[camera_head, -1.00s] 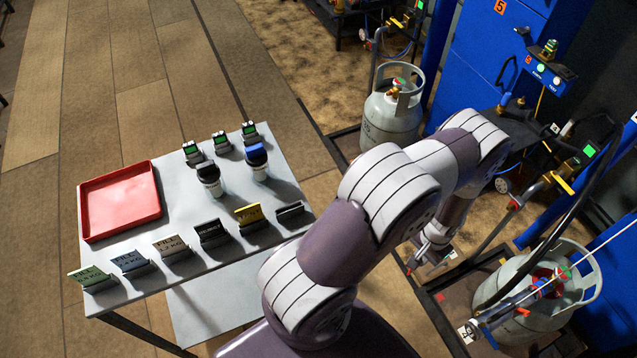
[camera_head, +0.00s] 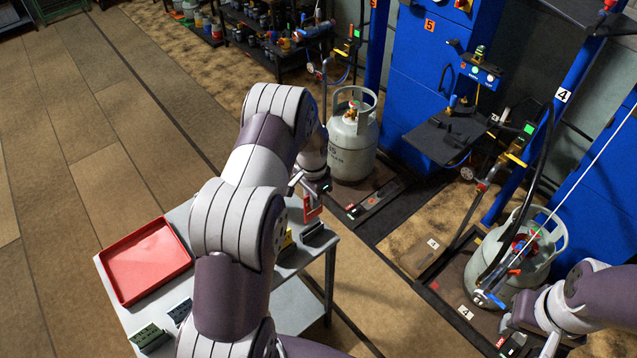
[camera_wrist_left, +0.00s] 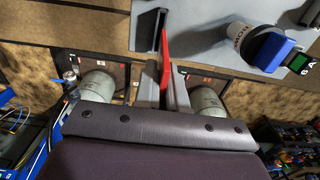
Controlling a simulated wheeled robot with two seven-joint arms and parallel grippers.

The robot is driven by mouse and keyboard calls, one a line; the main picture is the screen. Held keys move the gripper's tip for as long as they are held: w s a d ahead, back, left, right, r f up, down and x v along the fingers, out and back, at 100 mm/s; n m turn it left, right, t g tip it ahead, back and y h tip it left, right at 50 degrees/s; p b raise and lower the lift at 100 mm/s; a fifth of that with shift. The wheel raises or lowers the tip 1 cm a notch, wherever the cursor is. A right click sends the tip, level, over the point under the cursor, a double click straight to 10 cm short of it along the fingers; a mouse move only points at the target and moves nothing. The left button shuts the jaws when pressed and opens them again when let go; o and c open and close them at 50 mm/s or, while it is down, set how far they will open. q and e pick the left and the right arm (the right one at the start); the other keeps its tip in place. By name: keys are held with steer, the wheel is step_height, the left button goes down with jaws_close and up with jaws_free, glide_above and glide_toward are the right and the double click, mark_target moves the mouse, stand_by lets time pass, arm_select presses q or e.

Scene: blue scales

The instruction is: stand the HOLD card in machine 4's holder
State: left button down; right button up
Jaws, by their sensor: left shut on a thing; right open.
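My left gripper (camera_head: 308,190) is shut on a red card (camera_head: 314,210), held above the right edge of the table. The red card also shows in the left wrist view (camera_wrist_left: 166,58), tilted between the fingers. Its lettering cannot be read, so I cannot confirm it says HOLD. A black, empty-looking holder (camera_head: 313,236) stands on the table below it, also seen in the left wrist view (camera_wrist_left: 148,30). Machine 4 is at the right, its blue post bearing a 4 label (camera_head: 563,96). I cannot make out its card holder. My right gripper (camera_head: 532,338) is open near the lower right.
The grey table (camera_head: 140,316) carries a red tray (camera_head: 146,262) and cards in holders, including a green one (camera_head: 150,337). My left arm covers much of it. Gas cylinders stand at machine 5 (camera_head: 352,140) and machine 4 (camera_head: 540,245). A hose and thin rod cross machine 4.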

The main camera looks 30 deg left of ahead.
mark_target(310, 216)
arm_select(q)
steer(key=shift+s+a+r, duration=0.1)
steer(key=shift+s+r, duration=0.05)
steer(key=shift+s, duration=0.3)
steer(key=shift+s+a+r, duration=0.1)
steer(key=shift+s+r, duration=0.05)
steer(key=shift+s, duration=0.25)
steer(key=shift+w+f, duration=0.25)
steer(key=shift+f, duration=0.05)
steer(key=shift+w+d+f+b, duration=0.15)
steer(key=shift+w+f+b, duration=0.05)
steer(key=shift+f+b, duration=0.3)
step_height(310, 216, down, 4)
steer(key=b, duration=0.3)
steer(key=shift+s, duration=0.15)
steer(key=shift+f+b, duration=0.5)
steer(key=shift+f, duration=0.1)
arm_select(e)
steer(key=shift+s+a+f, duration=0.1)
steer(key=shift+s+f, duration=0.15)
steer(key=shift+f, duration=0.5)
steer(key=shift+s+f, duration=0.2)
steer(key=shift+f, duration=0.6)
steer(key=shift+s+a+f, duration=0.1)
steer(key=shift+s+f, duration=0.15)
steer(key=shift+f, duration=0.5)
arm_select(q)
steer(key=shift+f, duration=0.25)
arm_select(e)
steer(key=shift+f, duration=0.2)
